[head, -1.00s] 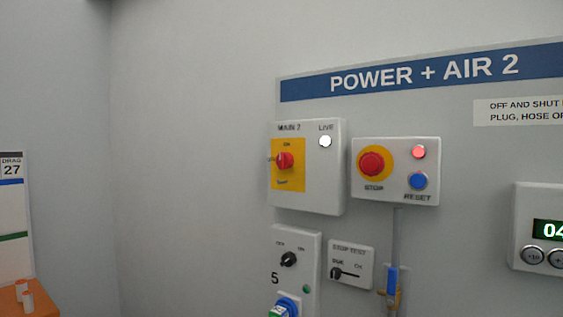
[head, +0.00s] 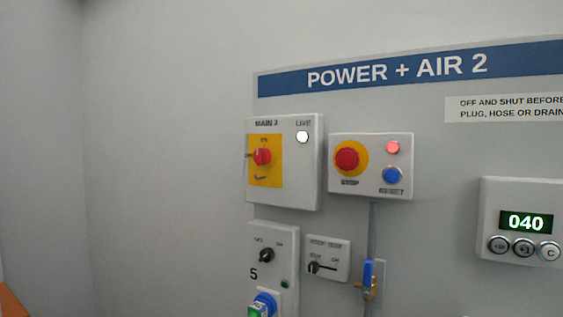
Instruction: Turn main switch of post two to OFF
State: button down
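The MAIN 2 box (head: 300,180) is a white box on the wall panel under the POWER + AIR 2 sign (head: 400,69). Its main switch (head: 262,157) is a red rotary knob on a yellow plate, with ON marked above and OFF at the left. Which mark the knob points to is too small to tell. The LIVE lamp (head: 302,137) on the same box is white and looks lit. My gripper is not in view.
Right of the box is a STOP/RESET box (head: 370,191) with a red button, a red lamp and a blue button. Below are box 5 (head: 274,236), a small black-knob box (head: 328,259) and a blue valve handle (head: 368,273). A display (head: 525,222) reads 040. The left wall is bare.

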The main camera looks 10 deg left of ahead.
aim_at(262, 156)
jog(key=u, duration=1.65)
jog(key=i, duration=0.75)
jog(key=z, duration=0.6)
